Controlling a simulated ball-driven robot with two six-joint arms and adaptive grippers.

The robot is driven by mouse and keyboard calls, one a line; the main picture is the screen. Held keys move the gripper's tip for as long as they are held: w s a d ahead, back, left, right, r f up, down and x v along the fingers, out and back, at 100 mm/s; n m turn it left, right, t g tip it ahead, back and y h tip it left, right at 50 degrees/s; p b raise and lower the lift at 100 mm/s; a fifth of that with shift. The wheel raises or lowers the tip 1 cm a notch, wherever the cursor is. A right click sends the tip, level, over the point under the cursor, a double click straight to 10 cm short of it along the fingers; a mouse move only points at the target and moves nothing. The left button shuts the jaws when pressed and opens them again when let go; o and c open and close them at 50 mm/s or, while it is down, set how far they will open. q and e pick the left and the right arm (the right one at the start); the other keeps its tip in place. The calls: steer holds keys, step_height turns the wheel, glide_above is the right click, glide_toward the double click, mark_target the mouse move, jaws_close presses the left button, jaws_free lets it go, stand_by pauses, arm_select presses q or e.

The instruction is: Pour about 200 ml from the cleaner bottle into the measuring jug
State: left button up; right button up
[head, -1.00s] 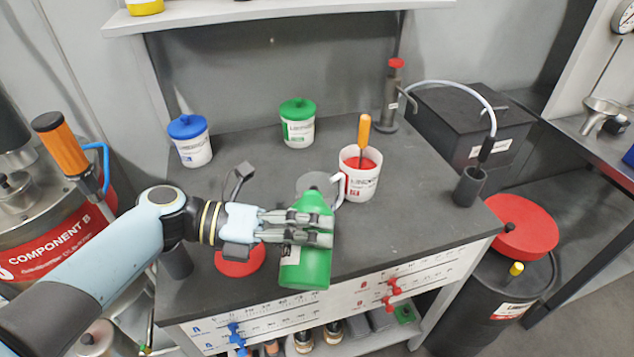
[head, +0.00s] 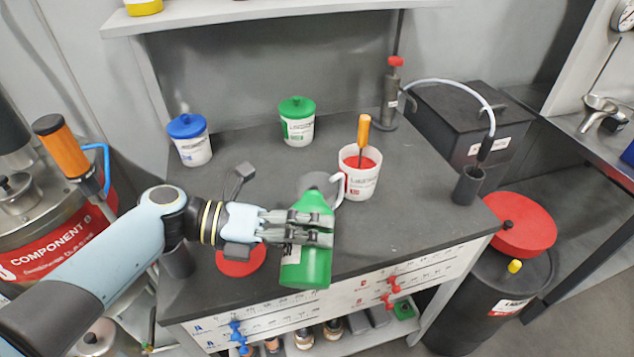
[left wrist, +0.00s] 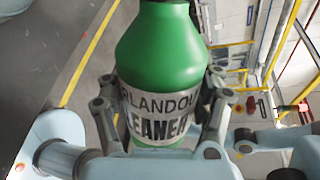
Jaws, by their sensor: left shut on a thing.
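The green cleaner bottle (head: 305,268) is held by my left gripper (head: 328,230), whose fingers are closed around its middle. The bottle looks tipped, its shoulder end pointing away from me; I cannot tell how far, and its mouth is hidden. In the left wrist view the bottle (left wrist: 160,50) sits between both fingers (left wrist: 160,110), with its label facing the camera. Just beyond its shoulder is a grey round vessel (head: 318,182) with a white handle, probably the measuring jug, partly covered by the bottle. Its contents and any liquid stream cannot be seen. My right gripper is not in view.
A white pot (head: 360,190) with red contents and an orange-handled tool stands right beside the jug. A blue-lidded jar (head: 190,140) and a green-lidded jar (head: 297,122) stand farther back. A red disc (head: 240,262) lies beneath my left gripper.

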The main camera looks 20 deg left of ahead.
arm_select(q)
steer(key=shift+r+p, duration=0.2)
steer(key=shift+p, duration=0.35)
stand_by(0.6)
stand_by(0.4)
steer(key=shift+w, duration=0.1)
